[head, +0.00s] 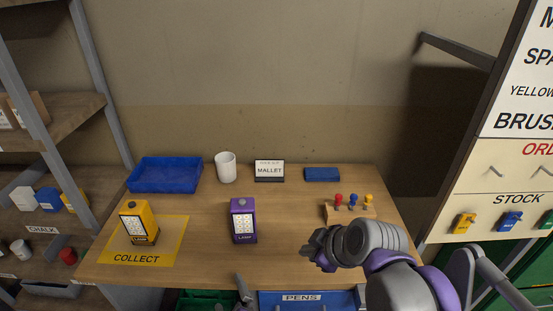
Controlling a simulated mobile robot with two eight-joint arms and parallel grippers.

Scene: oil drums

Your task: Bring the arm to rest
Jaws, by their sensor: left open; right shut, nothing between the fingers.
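My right arm comes in from the lower right, and its gripper (314,251) is over the front right part of the wooden table (190,262). It is shut and empty, pointing left. A small grey part of my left gripper (243,289) shows at the bottom middle, just off the table's front edge; it is open, and most of it is out of view. Neither gripper touches any object that I can see.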

